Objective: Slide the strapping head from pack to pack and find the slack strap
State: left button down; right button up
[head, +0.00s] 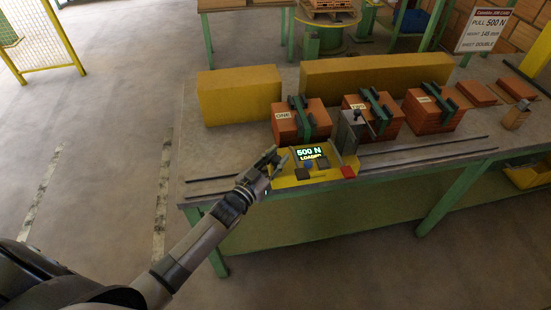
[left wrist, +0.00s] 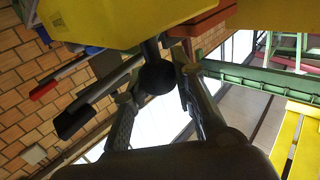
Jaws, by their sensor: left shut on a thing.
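The strapping head (head: 328,178) is a yellow carriage on the dark rails of the bench. Its lit display (head: 309,154) reads "500 N LOADED", and a grey upright block (head: 350,132) with a lever stands on its right. My left gripper (head: 272,160) is at its left end. In the left wrist view the fingers (left wrist: 160,72) are shut on a black ball knob (left wrist: 158,82). Behind the head stand pack one (head: 287,128), pack two (head: 388,125) and a third pack (head: 425,118), brown with dark green straps over them. Strap tightness cannot be told. My right gripper is out of view.
Yellow blocks (head: 238,95) stand behind the packs. Loose brown slabs (head: 477,93) lie at the right, near a sign (head: 485,30) reading "PULL 500 N". The rails (head: 430,153) run free to the right. Bare bench (head: 200,150) shows at the left end.

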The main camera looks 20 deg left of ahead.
pick_arm(q)
jog(key=c, duration=1.3)
grip_release()
jog(key=v, duration=1.2)
jog(key=s+a+f+g+y, duration=0.1)
jog(key=s+f+g, duration=0.25)
jog(key=f, duration=0.65)
jog(key=s+a+f+n+g+y, duration=0.15)
jog(key=s+f, duration=0.35)
jog(key=f, duration=0.6)
jog(key=s+f+m+g+y, duration=0.1)
jog(key=s+f+g, duration=0.25)
jog(key=f, duration=0.65)
jog(key=s+f+g, duration=0.2)
jog(key=s+f, duration=0.3)
jog(key=s, duration=0.4)
jog(key=s+d+f+g, duration=0.1)
jog(key=s+f+g, duration=0.2)
jog(key=s, duration=0.6)
jog(key=s+d+f+g, duration=0.1)
jog(key=s+f+g, duration=0.2)
jog(key=s+f, duration=0.4)
jog(key=shift+s+d+y, duration=0.2)
jog(key=shift+s+y, duration=0.05)
jog(key=shift+s, duration=1.1)
